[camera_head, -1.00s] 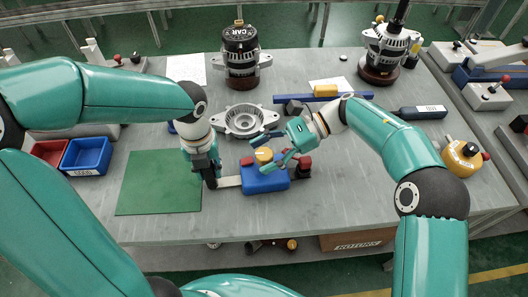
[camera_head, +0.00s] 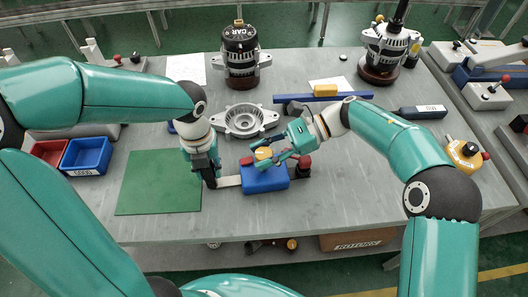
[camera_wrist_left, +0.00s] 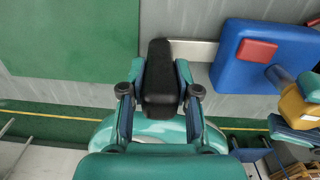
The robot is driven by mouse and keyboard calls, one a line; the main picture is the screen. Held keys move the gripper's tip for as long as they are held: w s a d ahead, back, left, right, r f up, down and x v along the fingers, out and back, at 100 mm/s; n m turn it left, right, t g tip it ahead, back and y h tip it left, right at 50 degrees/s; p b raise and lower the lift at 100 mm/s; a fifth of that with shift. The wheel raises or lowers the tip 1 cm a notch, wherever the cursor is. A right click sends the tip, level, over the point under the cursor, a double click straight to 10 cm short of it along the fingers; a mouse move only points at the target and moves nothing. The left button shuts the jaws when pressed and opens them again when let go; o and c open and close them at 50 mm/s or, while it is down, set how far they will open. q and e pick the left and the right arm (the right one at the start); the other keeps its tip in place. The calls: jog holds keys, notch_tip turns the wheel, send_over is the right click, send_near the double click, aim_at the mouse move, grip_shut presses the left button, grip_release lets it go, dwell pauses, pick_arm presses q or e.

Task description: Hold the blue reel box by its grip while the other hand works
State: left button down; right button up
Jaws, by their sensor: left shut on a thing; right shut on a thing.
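The blue reel box (camera_head: 265,181) lies on the grey table, with a red pad (camera_wrist_left: 257,51) on its top. A flat pale bar (camera_head: 229,181) runs from its left side to a black grip (camera_wrist_left: 160,82). My left gripper (camera_head: 207,170) is shut on this grip; the wrist view shows a finger on each side. A yellow knob (camera_head: 263,154) stands on the box. My right gripper (camera_head: 273,152) is shut on the knob from above and right. Its fingers partly hide the knob. The knob also shows at the wrist view's right edge (camera_wrist_left: 299,106).
A green mat (camera_head: 158,183) lies left of the box. A metal alternator housing (camera_head: 245,121) sits behind it. A blue bar (camera_head: 322,97) with a yellow block lies farther back. Red and blue bins (camera_head: 86,155) stand at left.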

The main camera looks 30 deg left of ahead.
jog(key=m+t+y, duration=0.1)
jog(key=m+t, duration=0.2)
jog(key=m+t+y, duration=0.2)
jog(key=m+t, duration=0.1)
jog(key=shift+r+t, duration=0.1)
jog(key=shift+t, duration=0.2)
jog(key=m+t, duration=0.5)
jog(key=t, duration=0.1)
jog(key=shift+a, duration=0.15)
jog(key=shift+m, duration=0.3)
jog(key=shift+t, duration=0.4)
jog(key=o, duration=1.2)
jog(key=shift+c, duration=0.2)
jog(key=shift+d, duration=0.2)
jog(key=v, duration=1.1)
jog(key=shift+d+r, duration=0.25)
jog(key=shift+d, duration=0.05)
